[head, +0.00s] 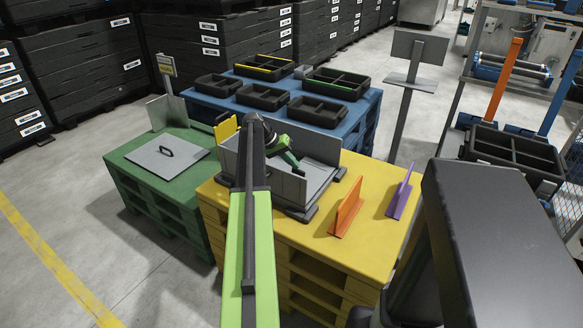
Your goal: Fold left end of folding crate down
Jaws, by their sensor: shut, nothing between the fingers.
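The grey folding crate (275,184) sits on a dark base on the yellow pallet stack (370,240). Its back wall (318,146) and front wall stand upright. Its left end (228,162) also appears upright, partly covered by my arm. The right side looks open, with the floor (318,178) showing there. My green and black gripper (295,164) is over the inside of the crate, between the front and back walls. It is shut and empty. Whether it touches a wall is not clear.
An orange upright piece (347,208) and a purple one (399,196) stand right of the crate. A yellow piece (226,131) stands behind its left end. A green pallet (130,175) with a handled grey plate is left; a blue pallet (363,108) with black trays is behind.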

